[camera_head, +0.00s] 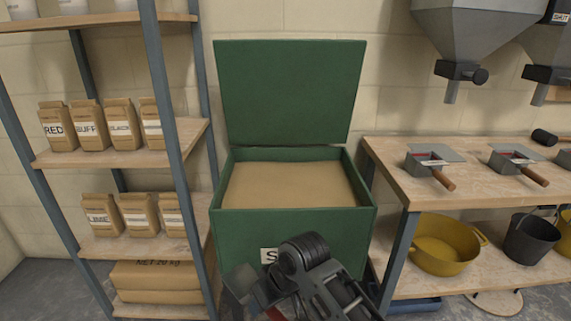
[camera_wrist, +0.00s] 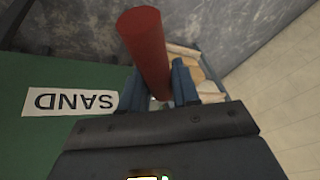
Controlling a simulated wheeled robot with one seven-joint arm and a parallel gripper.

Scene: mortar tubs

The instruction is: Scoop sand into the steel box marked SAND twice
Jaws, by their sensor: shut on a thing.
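A green bin (camera_head: 300,235) stands open in the head view, its lid (camera_head: 290,92) raised against the wall. Level tan sand (camera_head: 290,185) fills most of it. Its white label is partly hidden by my arm in the head view; the label (camera_wrist: 72,101) reads SAND, upside down, in the wrist view. My gripper (camera_wrist: 160,85) is shut on a red handle (camera_wrist: 147,45), low in front of the bin.
A shelf rack (camera_head: 165,145) with several paper bags stands close on the left. The wooden bench (camera_head: 400,180) is close on the right, with a yellow tub (camera_head: 440,245) and a dark bucket (camera_head: 530,238) below. Grey hoppers (camera_head: 470,40) hang above it.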

